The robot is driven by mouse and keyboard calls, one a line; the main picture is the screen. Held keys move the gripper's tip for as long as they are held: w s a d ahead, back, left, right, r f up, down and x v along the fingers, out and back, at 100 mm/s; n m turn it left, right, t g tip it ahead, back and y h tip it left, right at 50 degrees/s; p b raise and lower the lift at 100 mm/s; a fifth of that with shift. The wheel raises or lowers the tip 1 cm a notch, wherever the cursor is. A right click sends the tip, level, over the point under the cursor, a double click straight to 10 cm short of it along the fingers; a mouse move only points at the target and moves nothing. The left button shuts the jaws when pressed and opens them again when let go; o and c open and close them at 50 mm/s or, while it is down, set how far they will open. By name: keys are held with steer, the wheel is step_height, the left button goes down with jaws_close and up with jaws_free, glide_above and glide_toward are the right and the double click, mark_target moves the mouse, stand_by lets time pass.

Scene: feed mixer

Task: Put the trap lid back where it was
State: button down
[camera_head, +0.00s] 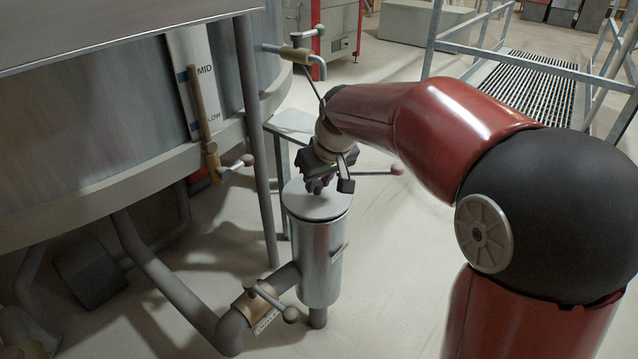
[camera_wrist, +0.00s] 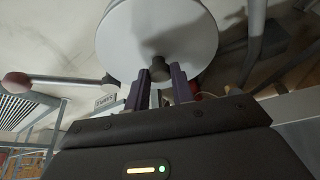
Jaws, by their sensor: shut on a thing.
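The trap lid (camera_head: 312,203) is a pale round disc at the mouth of the upright metal trap cylinder (camera_head: 320,262). A thin dark line shows under the lid's front edge, and I cannot tell whether it is fully seated. My gripper (camera_head: 318,186) is directly above the lid, pointing down. In the wrist view, the two purple fingers of my gripper (camera_wrist: 160,84) are shut on the dark knob (camera_wrist: 159,70) at the middle of the lid (camera_wrist: 165,28). The inside of the trap is hidden by the lid.
A large steel tank (camera_head: 100,130) fills the left, with a vertical post (camera_head: 255,130) near the trap. A valve handle (camera_head: 272,298) sits on the pipe at the trap's lower left. A small metal table (camera_head: 295,122) stands behind. The floor right of the trap is clear.

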steer(key=shift+f, duration=0.35)
steer(key=shift+f, duration=0.25)
steer(key=c, duration=1.2)
jaws_free()
